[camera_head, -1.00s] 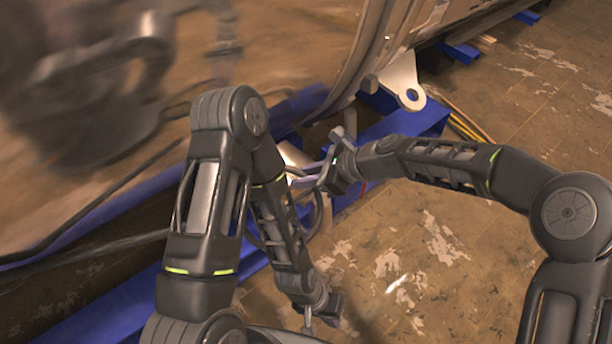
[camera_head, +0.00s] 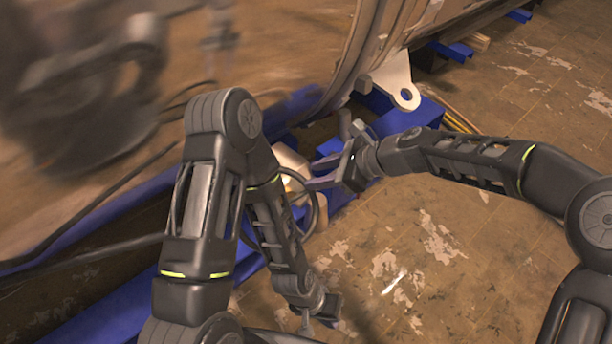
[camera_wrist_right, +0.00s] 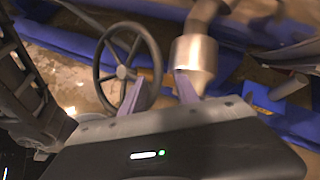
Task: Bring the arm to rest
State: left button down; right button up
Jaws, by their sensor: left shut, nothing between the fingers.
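My left arm hangs bent in the head view, and its left gripper (camera_head: 306,326) points down over the floor at the bottom, shut and empty. My right arm comes in from the right; its right gripper (camera_head: 312,174) points left toward a dark handwheel (camera_head: 323,213) and a bright metal pipe (camera_head: 288,160). In the right wrist view the two purple fingers of the right gripper (camera_wrist_right: 161,91) stand apart with nothing seen held between them. The handwheel (camera_wrist_right: 156,62) is behind the left finger and the metal pipe (camera_wrist_right: 194,52) behind the right one.
The large brown chamber (camera_head: 290,50) fills the upper left, on a blue frame (camera_head: 410,117). A white lug with a hole (camera_head: 397,80) sticks out near the right arm. Dark cables (camera_head: 90,205) run along the left. The worn tiled floor (camera_head: 440,260) is open at lower right.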

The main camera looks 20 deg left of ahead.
jog(key=shift+v, duration=1.2)
jog(key=shift+w, duration=0.1)
jog(key=s+d+f+n+t+h+p, duration=0.1)
jog(key=s+d+f+n+t+h, duration=0.1)
jog(key=d+f+n, duration=0.6)
jog(key=s+d+f+n+t+h, duration=0.15)
jog(key=d+f+n, duration=0.35)
jog(key=f, duration=0.6)
jog(key=s+d+f, duration=0.2)
jog(key=s+d, duration=0.2)
jog(key=s, duration=0.2)
jog(key=s+d+f+n+g+h+p, duration=0.1)
jog(key=s+d+f, duration=0.1)
jog(key=s+d, duration=0.2)
jog(key=s+d+f+g+h+p, duration=0.1)
jog(key=s+d+f, duration=0.2)
jog(key=s, duration=0.4)
jog(key=shift+s+d, duration=0.4)
jog(key=shift+d, duration=0.3)
